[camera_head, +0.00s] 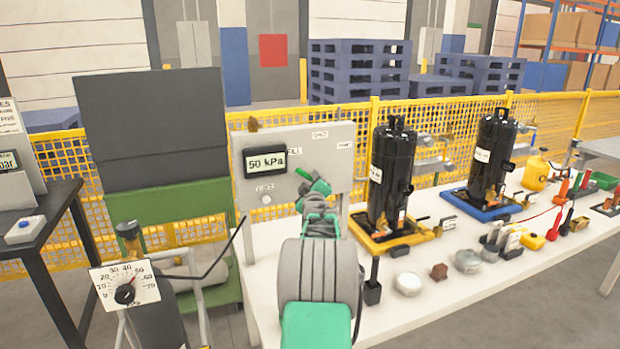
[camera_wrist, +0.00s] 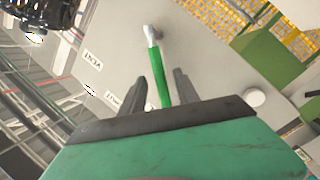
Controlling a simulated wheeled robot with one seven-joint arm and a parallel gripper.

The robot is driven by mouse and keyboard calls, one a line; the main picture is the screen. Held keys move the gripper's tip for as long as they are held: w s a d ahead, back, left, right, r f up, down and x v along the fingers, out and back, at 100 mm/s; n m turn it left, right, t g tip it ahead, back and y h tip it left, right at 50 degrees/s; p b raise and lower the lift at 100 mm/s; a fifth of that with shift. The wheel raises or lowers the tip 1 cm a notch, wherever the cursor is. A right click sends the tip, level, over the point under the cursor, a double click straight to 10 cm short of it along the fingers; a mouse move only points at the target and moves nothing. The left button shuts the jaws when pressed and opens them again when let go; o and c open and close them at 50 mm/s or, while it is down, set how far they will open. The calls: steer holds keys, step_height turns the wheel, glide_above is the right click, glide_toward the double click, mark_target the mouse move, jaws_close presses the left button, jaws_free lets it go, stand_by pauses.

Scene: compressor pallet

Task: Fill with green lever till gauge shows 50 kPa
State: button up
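The green lever (camera_wrist: 157,75) sticks out from the grey panel (camera_wrist: 215,70) in the wrist view. My gripper (camera_wrist: 162,78) is in front of the panel with its fingers apart, one on each side of the lever, with gaps showing. The panel's display (camera_head: 266,161) reads 50 kPa.
The white table (camera_head: 450,290) holds two black tanks, one on a yellow base (camera_head: 390,238) and one on a blue base (camera_head: 483,210). Small parts and tools lie along it. A yellow mesh fence (camera_head: 440,170) runs behind. A dark table (camera_head: 60,210) is at the left.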

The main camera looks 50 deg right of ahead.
mark_target(310, 179)
steer(key=shift+x, duration=1.5)
jaws_close()
